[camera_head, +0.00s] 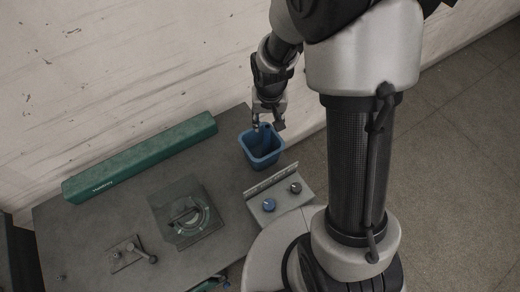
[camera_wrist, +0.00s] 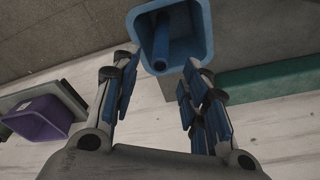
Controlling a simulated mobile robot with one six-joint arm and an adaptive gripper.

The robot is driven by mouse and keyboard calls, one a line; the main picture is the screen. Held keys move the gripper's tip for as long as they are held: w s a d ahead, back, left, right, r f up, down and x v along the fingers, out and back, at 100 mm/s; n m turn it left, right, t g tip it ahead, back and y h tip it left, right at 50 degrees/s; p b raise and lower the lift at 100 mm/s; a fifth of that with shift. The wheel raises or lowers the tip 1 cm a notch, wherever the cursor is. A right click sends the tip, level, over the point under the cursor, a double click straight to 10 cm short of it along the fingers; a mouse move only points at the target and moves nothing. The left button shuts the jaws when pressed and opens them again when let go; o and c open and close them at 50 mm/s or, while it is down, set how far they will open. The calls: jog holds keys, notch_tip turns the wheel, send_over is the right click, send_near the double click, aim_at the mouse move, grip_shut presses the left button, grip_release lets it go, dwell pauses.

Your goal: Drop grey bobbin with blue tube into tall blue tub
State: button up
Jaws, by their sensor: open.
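The tall blue tub (camera_head: 248,157) stands on the far right part of the dark table; it shows at the top of the wrist view (camera_wrist: 204,22). A blue tube (camera_wrist: 161,42) leans inside the tub, with its end toward my gripper. I cannot make out grey winding on it. My gripper (camera_head: 268,124) is over the tub's far side in the head view. In the wrist view its blue-padded fingers (camera_wrist: 158,72) are spread apart with nothing between them, near the tub's rim.
A long green bar (camera_head: 145,158) lies along the table's back edge by the pale wall. A grey box (camera_head: 283,200) with two round pieces stands just in front of the tub. A dark plate with a ring (camera_head: 188,212) lies mid-table. A purple tub (camera_wrist: 38,118) shows in the wrist view.

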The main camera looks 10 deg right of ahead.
notch_tip(320, 180, up, 8)
jog(key=s, duration=0.1)
jog(key=shift+s+a, duration=0.15)
dwell(0.5)
